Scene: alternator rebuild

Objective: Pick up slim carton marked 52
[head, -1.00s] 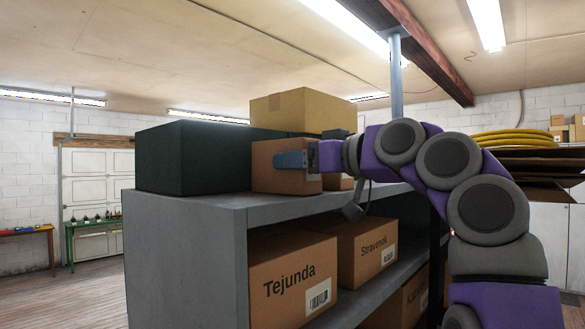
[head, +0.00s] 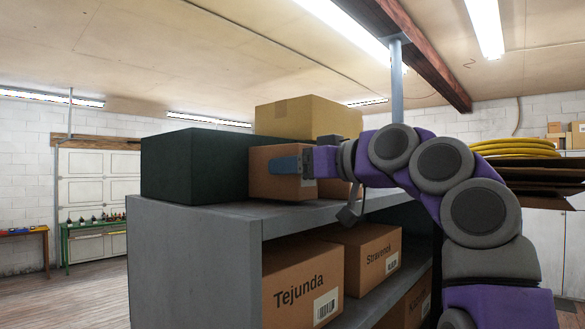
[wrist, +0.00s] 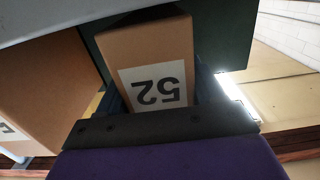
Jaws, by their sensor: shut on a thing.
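The slim carton marked 52 (wrist: 150,50) is brown, and its white label reads 52 upside down in the wrist view. In the head view the carton (head: 268,187) stands on the grey shelf's top (head: 300,212), to the right of a dark green box (head: 195,165). My gripper (head: 292,163) is shut on the carton, with a blue finger along its near side. The gripper (wrist: 155,100) also shows in the wrist view with the carton between its fingers. I cannot tell whether the carton is clear of the shelf top.
A larger tan box (head: 305,117) stands behind the carton. Another brown carton (wrist: 40,80) is close beside it in the wrist view. Boxes labelled Tejunda (head: 300,292) and Stravenok (head: 370,262) sit on the shelf below. Open floor lies to the left.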

